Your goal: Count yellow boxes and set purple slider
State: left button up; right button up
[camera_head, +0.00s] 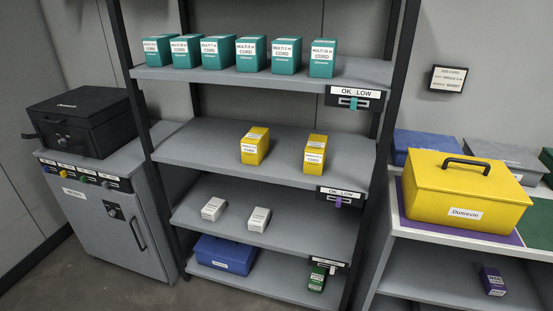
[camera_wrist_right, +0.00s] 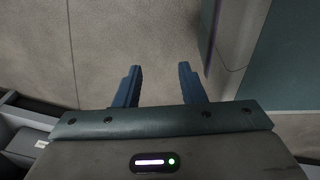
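Two yellow boxes, a left one (camera_head: 255,146) and a right one (camera_head: 315,154), stand apart on the second shelf (camera_head: 205,150) from the top. The purple slider (camera_head: 338,202) sits in the "OK LOW" label plate (camera_head: 340,193) at the right front edge of that shelf. Its exact position in the slot is too small to tell. My right gripper (camera_wrist_right: 157,85) shows in the right wrist view with its two fingers apart and nothing between them, over bare floor. Neither gripper shows in the head view.
Teal boxes (camera_head: 250,55) line the top shelf, above a plate with a teal slider (camera_head: 353,102). White boxes (camera_head: 259,219), a blue case (camera_head: 224,254) and a green box (camera_head: 317,279) are lower. A yellow case (camera_head: 465,190) is right; a grey cabinet (camera_head: 110,225) is left.

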jog(key=shift+d, duration=0.15)
jog(key=shift+d, duration=0.55)
jog(key=shift+a, duration=0.15)
jog(key=shift+a, duration=0.6)
jog(key=shift+d, duration=0.2)
jog(key=shift+d, duration=0.55)
jog(key=shift+a, duration=0.1)
jog(key=shift+a, duration=0.65)
